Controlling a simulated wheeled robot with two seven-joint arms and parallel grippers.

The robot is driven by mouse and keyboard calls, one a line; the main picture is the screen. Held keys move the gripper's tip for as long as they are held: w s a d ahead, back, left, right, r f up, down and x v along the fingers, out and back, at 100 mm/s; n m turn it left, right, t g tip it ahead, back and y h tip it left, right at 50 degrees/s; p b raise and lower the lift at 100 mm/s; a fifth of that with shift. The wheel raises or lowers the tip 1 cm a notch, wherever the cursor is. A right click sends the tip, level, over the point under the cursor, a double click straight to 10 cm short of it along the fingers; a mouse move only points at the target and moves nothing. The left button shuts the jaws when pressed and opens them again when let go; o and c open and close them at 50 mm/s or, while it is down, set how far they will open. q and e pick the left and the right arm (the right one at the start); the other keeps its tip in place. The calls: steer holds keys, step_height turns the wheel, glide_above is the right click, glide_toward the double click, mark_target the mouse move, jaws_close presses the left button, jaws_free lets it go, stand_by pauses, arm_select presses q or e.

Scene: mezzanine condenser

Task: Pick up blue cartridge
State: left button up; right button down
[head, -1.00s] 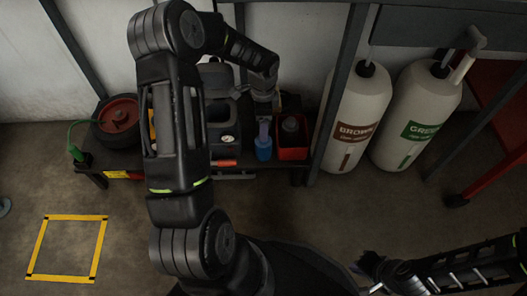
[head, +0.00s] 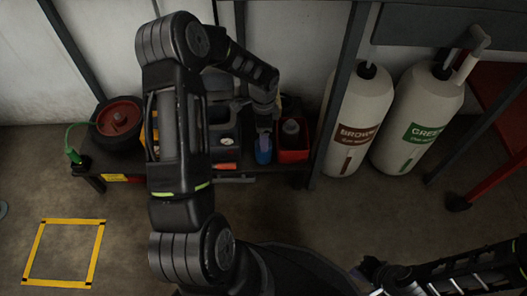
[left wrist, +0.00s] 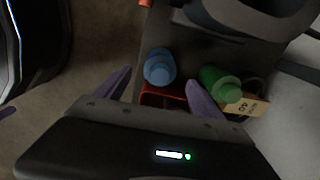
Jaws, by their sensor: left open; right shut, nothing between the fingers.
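The blue cartridge (head: 263,150) stands at the front of the low dark shelf, left of a red bin. It also shows in the left wrist view (left wrist: 159,68), seen from above near the gap between the fingers. My left gripper (head: 264,124) is open over the cartridge's upper part; the fingers (left wrist: 160,92) are apart, one to each side, and I cannot tell whether either touches it. My right gripper (head: 372,276) is at the lower right, shut and empty, far from the shelf.
The red bin (head: 292,156) holds a dark container close beside the cartridge. A green cylinder (left wrist: 220,84) with a tag is near the right finger. White BROWN (head: 357,120) and GREEN (head: 418,122) cylinders stand to the right.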

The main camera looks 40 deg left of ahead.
arm_select(q)
step_height(320, 180, down, 4)
steer(key=shift+r+b, duration=0.25)
steer(key=shift+b, duration=0.35)
steer(key=shift+c, duration=0.6)
jaws_close()
